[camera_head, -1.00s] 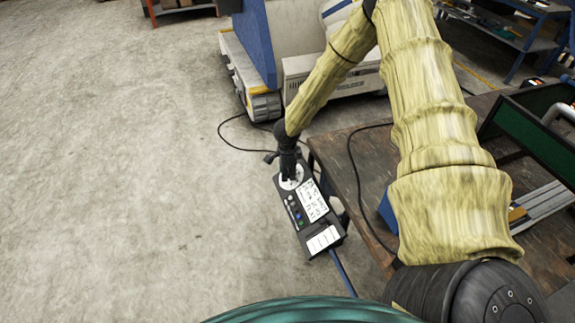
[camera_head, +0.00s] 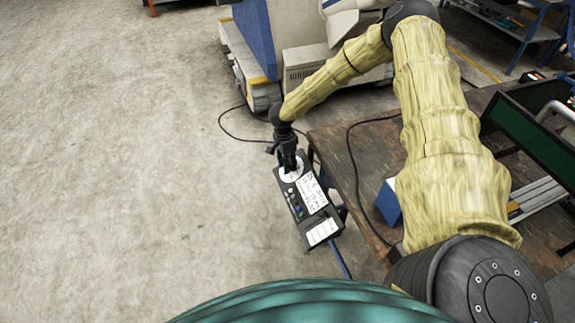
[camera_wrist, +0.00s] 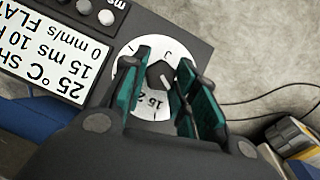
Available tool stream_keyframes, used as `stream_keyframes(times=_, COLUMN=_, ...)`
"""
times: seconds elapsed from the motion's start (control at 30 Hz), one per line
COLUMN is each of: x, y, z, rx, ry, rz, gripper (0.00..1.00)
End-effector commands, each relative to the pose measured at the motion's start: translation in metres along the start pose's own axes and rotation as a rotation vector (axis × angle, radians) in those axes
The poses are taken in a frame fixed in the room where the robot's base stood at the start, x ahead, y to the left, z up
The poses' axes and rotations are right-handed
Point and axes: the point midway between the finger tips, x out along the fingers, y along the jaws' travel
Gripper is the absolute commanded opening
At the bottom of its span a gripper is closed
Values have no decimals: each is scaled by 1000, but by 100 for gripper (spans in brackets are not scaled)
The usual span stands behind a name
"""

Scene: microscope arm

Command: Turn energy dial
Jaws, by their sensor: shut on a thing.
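The energy dial is a dark knob (camera_wrist: 159,73) with a white pointer line on a round white scale plate (camera_wrist: 151,105) in the wrist view. It sits at the far end of a black control box (camera_head: 309,208), beside a white label.
The box carries a white text panel (camera_head: 311,195), several small buttons and a white card (camera_head: 322,232). A wooden table (camera_head: 365,150) stands right of it, with a blue box (camera_head: 389,202) on top. Black cables run nearby. The floor at left is clear.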

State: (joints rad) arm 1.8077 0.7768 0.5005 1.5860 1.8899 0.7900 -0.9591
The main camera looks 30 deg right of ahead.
Motion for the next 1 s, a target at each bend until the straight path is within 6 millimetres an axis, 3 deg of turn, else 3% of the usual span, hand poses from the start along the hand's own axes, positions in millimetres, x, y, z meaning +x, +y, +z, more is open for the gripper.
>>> stream_keyframes(times=0.4, x=1, y=-3, z=-1, rx=-139, ry=1, rz=89, gripper=5)
stream_keyframes(times=0.93, x=-1, y=-3, z=0, rx=-161, ry=1, rz=102, gripper=5)
stream_keyframes(times=0.97, x=-1, y=-3, z=0, rx=-161, ry=1, rz=102, gripper=30)
stream_keyframes(times=1.0, x=-1, y=-3, z=0, rx=-161, ry=1, rz=102, gripper=38)
